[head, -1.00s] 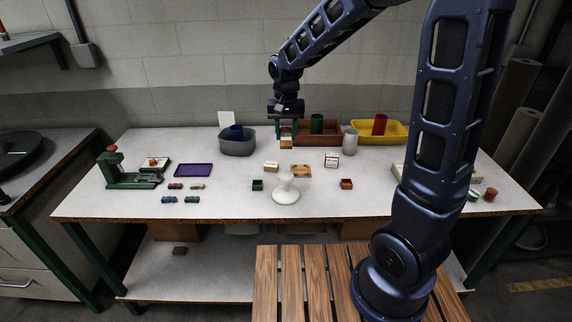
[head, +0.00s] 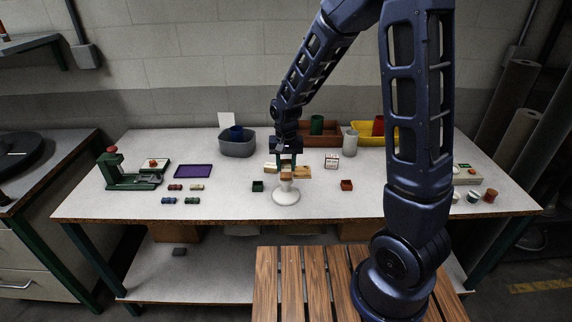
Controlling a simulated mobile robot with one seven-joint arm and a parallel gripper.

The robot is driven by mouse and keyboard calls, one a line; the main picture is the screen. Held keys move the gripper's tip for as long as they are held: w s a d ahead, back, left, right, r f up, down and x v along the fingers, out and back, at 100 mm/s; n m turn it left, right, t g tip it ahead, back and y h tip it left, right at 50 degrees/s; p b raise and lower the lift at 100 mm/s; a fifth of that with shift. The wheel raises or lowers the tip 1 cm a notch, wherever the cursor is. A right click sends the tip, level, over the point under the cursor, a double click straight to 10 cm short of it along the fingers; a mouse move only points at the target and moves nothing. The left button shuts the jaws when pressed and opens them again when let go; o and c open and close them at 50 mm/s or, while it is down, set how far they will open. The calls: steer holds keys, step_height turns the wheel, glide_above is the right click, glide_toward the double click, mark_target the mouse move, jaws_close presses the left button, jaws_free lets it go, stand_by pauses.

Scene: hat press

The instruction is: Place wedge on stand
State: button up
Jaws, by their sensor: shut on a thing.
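My gripper (head: 287,169) is shut on a small wooden wedge (head: 287,176). It holds the wedge right over the top of the white stand (head: 286,196), at the middle front of the table. I cannot tell whether the wedge touches the stand's top. The wedge hides part of the stand's upper end. The stand is upright, with a wide round base.
Wooden blocks lie close behind the stand, one pale (head: 270,168) and one tan (head: 303,172). A green press (head: 130,175) and a purple tray (head: 194,171) stand left. Bins line the back.

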mark_target(287, 166)
steer(key=o, duration=1)
steer(key=shift+f, duration=0.1)
step_height(287, 166, up, 12)
steer(key=r, duration=0.1)
steer(key=s+d+r+t, duration=0.1)
steer(key=s+d+r, duration=0.1)
steer(key=d+r, duration=0.35)
steer(key=s+d+r+t, duration=0.1)
steer(key=s+d+r, duration=0.1)
steer(key=d, duration=0.7)
steer(key=s+d+r+t, duration=0.2)
steer(key=s+d+r, duration=0.1)
steer(key=s+d, duration=0.9)
steer(key=shift+r+t, duration=0.15)
steer(key=shift+t, duration=0.15)
steer(key=shift+s, duration=0.1)
